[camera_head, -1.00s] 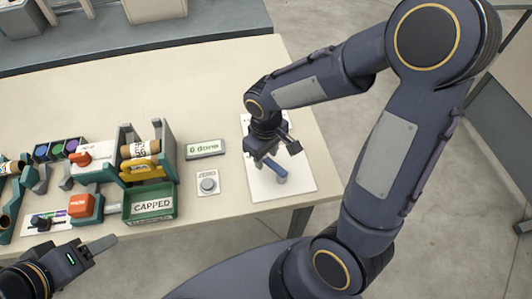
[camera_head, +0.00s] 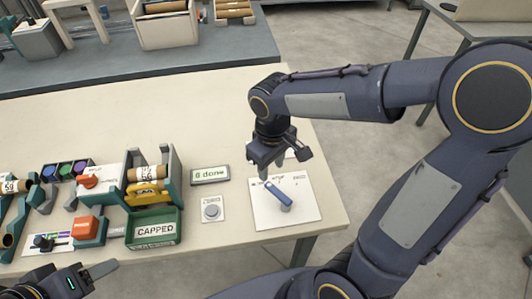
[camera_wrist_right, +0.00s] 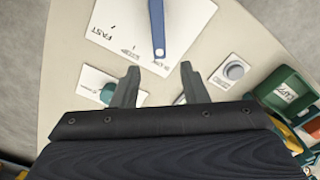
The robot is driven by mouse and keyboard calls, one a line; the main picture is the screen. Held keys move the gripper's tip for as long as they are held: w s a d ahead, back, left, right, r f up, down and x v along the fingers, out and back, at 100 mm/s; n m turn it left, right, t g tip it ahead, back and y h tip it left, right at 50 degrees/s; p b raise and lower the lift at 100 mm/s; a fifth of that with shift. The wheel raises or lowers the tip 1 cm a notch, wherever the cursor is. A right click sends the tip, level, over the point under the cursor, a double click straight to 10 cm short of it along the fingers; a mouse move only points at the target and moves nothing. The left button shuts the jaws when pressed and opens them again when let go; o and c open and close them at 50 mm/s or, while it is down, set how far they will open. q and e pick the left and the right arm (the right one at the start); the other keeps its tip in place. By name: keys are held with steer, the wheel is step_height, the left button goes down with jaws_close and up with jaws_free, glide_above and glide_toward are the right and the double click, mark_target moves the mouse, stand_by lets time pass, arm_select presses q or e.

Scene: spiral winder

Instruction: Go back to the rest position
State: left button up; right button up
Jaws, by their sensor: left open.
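My right gripper (camera_head: 278,165) hangs above the far edge of the white card on the table's right end. The right wrist view shows its two fingers (camera_wrist_right: 158,76) apart with nothing between them. A blue lever (camera_head: 279,193) on the card stands clear of the fingers; it also shows in the right wrist view (camera_wrist_right: 157,28). My left gripper (camera_head: 104,269) is low at the left, in front of the table edge, open, with no object seen in it.
A green CAPPED bin (camera_head: 153,230), a winder with a yellow part (camera_head: 147,194), a grey round button (camera_head: 211,211) and a "6 done" display (camera_head: 210,175) stand left of the card (camera_head: 305,212). The table's far middle is clear.

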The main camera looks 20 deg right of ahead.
steer(key=s+d+r+m+t+y, duration=0.1)
steer(key=s+r+m+t+y, duration=0.1)
steer(key=s, duration=0.4)
steer(key=s+d+r+m+t+y, duration=0.1)
steer(key=s+r+m+t, duration=0.2)
steer(key=s, duration=0.4)
steer(key=shift+r+m+t+y, duration=0.2)
steer(key=shift+m+t+y, duration=0.15)
steer(key=shift+m, duration=0.25)
steer(key=shift+d, duration=0.1)
